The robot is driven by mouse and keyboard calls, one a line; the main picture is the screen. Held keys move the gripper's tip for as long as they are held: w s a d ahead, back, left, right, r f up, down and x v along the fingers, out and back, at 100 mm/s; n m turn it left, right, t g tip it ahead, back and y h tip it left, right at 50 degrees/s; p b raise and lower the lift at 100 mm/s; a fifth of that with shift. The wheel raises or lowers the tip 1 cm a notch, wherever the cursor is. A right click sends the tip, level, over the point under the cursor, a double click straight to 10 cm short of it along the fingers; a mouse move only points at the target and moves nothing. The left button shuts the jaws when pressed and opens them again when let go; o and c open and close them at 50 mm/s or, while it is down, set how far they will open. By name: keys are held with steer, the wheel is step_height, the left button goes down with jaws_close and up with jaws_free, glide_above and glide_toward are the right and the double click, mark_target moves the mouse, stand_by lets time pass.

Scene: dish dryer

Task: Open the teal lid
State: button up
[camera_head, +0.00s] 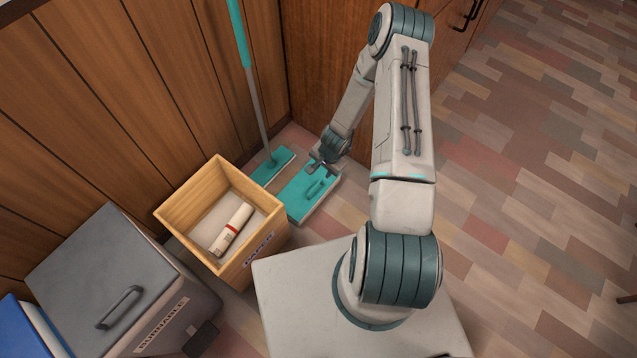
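The teal lid (300,201) lies flat on a low, pale-edged box on the floor, between the wooden crate and the dark wood cabinet. A raised teal handle (316,188) stands on the lid. The lid looks closed. My gripper (319,169) is over the far end of the lid, close to the handle. It is small in the picture and partly in line with the lid. I cannot tell whether its fingers are apart or touch the handle.
A mop with a teal head (272,166) leans beside the lid. The open wooden crate (265,240) holds a white roll (231,230). A grey-lidded bin (95,270) and a blue bin (20,325) stand at lower left. The tiled floor (530,190) at right is clear.

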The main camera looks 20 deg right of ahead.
mark_target(317, 184)
steer(key=f+b, duration=0.1)
steer(key=f, duration=0.2)
steer(key=w+a+f+b, duration=0.1)
steer(key=f, duration=0.3)
steer(key=f+b, duration=0.1)
steer(key=f, duration=0.3)
steer(key=shift+w+a+f+b, duration=0.2)
steer(key=shift+w+b, duration=0.2)
steer(key=shift+c, duration=0.2)
jaws_close()
